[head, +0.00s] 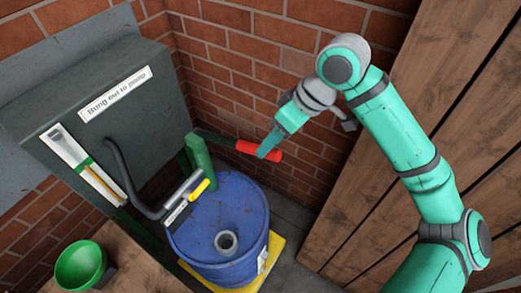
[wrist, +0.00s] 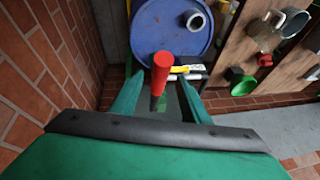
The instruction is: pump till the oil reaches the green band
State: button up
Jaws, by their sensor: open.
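The green pump (head: 199,152) stands behind the blue drum (head: 190,240), and its lever ends in a red handle (head: 258,149). My gripper (head: 266,150) is at that handle. In the wrist view my open gripper (wrist: 160,103) has the red handle (wrist: 161,70) between its spread fingers, with gaps beside it. The sight gauge (head: 72,150) on the grey tank (head: 130,115) has a green band (head: 84,163). An amber column shows below the band; its exact top is too small to tell. The drum's round opening (head: 226,241) looks uncovered.
A sign (head: 115,94) on the tank reads "Bung out to pump". A dark hose (head: 125,180) runs from the tank toward the drum top, near a yellow piece (head: 199,188). A green funnel-like bowl (head: 80,265) stands at lower left. Brick and plank walls close in the right.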

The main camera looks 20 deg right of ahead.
jog(key=x, duration=0.4)
jog(key=shift+s, duration=0.1)
jog(key=shift+x, duration=0.75)
jog(key=shift+a+r, duration=0.1)
jog(key=shift+c, duration=0.4)
grip_shut()
